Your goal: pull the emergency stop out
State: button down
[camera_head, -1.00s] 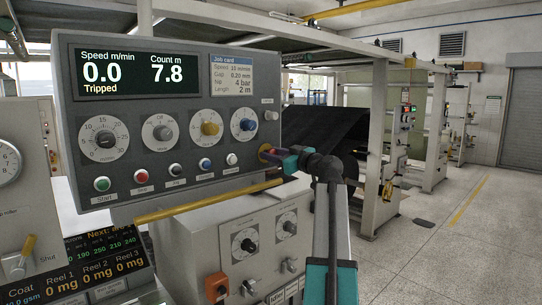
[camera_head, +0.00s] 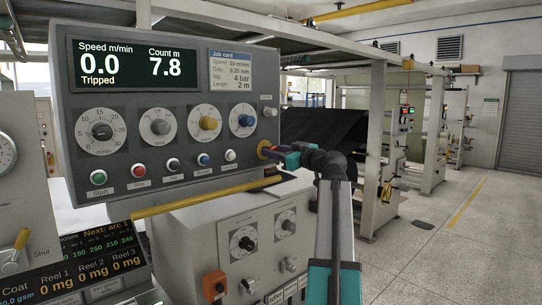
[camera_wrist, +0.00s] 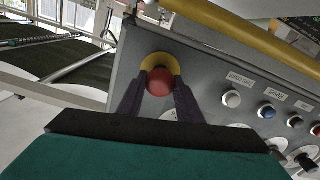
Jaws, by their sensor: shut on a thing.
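The emergency stop is a red mushroom button (camera_wrist: 160,82) with a yellow collar (camera_wrist: 161,62), at the panel's lower right corner in the head view. My gripper (camera_wrist: 158,92) is shut on the red button, one dark finger on each side of it in the wrist view. In the head view my gripper (camera_head: 272,152) reaches the panel's edge from the right, and the button is mostly hidden by the fingers. The panel screen (camera_head: 135,66) reads 0.0 m/min, count 7.8 m, and "Tripped".
The grey control panel (camera_head: 150,187) has several dials and a row of push buttons, including a green start button (camera_head: 98,177). A yellow bar (camera_head: 205,195) runs just below it. A lower cabinet (camera_head: 190,235) carries two dials. The floor at right is open.

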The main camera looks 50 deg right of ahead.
jog(key=shift+s+f, duration=0.1)
jog(key=c, duration=1.4)
grip_release()
jog(key=shift+c, duration=0.2)
jog(key=shift+o, duration=1.1)
jog(key=shift+s, duration=0.2)
jog(key=shift+w, duration=0.15)
jog(key=s+a+b, duration=0.1)
jog(key=s+b, duration=0.2)
jog(key=s, duration=1)
jog(key=shift+s, duration=0.4)
